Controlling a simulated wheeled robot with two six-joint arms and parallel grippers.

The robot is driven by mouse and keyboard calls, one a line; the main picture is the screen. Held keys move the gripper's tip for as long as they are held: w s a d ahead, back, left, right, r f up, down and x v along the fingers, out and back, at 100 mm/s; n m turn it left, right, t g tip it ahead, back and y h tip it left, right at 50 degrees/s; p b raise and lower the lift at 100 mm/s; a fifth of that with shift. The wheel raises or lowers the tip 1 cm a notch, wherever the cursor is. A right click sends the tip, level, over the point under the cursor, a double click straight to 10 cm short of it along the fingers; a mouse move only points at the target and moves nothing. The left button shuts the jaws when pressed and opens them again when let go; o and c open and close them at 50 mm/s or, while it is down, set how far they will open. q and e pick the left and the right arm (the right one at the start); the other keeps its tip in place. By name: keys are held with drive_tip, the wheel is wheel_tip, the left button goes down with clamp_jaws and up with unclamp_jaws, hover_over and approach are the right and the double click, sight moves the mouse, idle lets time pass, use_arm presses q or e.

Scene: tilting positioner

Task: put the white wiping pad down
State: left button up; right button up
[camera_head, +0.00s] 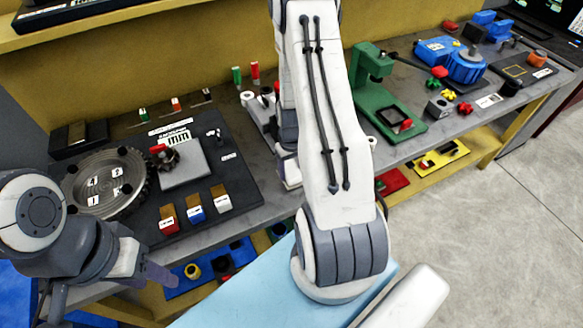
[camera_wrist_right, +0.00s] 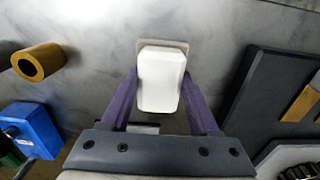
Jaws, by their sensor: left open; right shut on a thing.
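The white wiping pad (camera_wrist_right: 160,78) is a rounded white block with a greyish edge along its far end. My right gripper (camera_wrist_right: 160,98) is shut on it, with a purple finger on each side. Grey bench surface (camera_wrist_right: 215,25) lies behind the pad; I cannot tell whether the pad touches it. In the head view my right arm hides the right gripper and the pad. My left gripper (camera_head: 112,284) is open and empty at the lower left, in front of the bench edge.
In the wrist view a brass ring (camera_wrist_right: 38,62) and a blue block (camera_wrist_right: 34,130) are at the left, and a dark plate (camera_wrist_right: 275,85) is at the right. In the head view a round dial plate (camera_head: 92,197), a green press (camera_head: 385,110) and a blue device (camera_head: 465,66) stand on the bench.

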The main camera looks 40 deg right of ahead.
drive_tip(key=shift+f, duration=0.2)
drive_tip(key=o, duration=1.3)
